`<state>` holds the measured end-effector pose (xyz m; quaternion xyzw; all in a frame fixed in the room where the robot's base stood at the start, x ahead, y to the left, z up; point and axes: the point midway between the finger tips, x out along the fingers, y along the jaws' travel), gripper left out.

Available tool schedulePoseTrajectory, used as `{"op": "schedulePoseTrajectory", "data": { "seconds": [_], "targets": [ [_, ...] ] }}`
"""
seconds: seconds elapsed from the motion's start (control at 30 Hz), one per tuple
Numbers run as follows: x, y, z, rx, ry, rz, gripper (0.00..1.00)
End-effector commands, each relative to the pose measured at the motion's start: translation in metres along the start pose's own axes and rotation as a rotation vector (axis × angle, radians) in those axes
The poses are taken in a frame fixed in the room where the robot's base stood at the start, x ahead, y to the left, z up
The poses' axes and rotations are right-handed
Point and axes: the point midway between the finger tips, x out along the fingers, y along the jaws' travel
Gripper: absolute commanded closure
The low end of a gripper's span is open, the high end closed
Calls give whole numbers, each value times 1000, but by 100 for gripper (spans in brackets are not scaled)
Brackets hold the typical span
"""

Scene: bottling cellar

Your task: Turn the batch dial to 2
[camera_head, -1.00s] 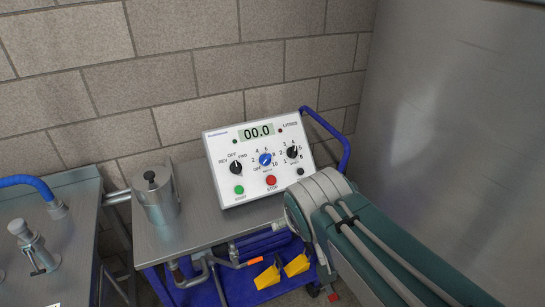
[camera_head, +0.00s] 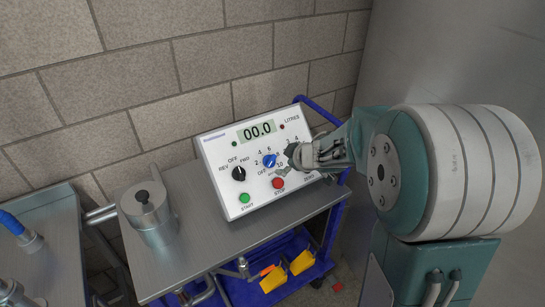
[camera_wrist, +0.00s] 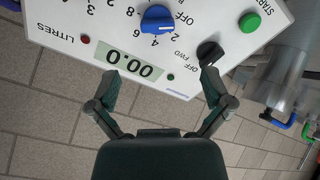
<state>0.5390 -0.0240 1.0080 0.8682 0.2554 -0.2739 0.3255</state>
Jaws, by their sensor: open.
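The white control panel (camera_head: 225,185) stands tilted back on the steel cart. The blue dial (camera_head: 269,160), in its middle, sits in a scale of OFF, 2, 4, 6, 8 and 10. I cannot tell its exact setting. In the wrist view the panel is upside down, with the blue dial (camera_wrist: 158,18) at the top. My gripper (camera_head: 298,157) is at the panel's right side and hides the right black knob. In the wrist view my gripper (camera_wrist: 160,74) is open and empty, its fingers spread below the blue dial, which is not between them.
The left black knob (camera_head: 239,174) is beside the blue dial and shows near one finger in the wrist view (camera_wrist: 210,52). A green START button (camera_head: 244,198) and red STOP button (camera_head: 278,183) are below. The display (camera_head: 257,131) reads 00.0. A steel canister (camera_head: 148,212) stands left.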

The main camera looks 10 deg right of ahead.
Motion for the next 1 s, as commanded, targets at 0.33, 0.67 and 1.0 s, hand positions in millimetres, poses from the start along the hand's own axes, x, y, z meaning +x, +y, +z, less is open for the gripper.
{"op": "schedulePoseTrajectory", "data": {
  "seconds": [0.33, 0.67, 1.0],
  "targets": [
    [53, -1, -1, 1, -4, 0, 0],
    [97, 0, -1, 0, -4, 3, 0],
    [104, 0, -1, -1, -4, 4, 0]
  ]
}}
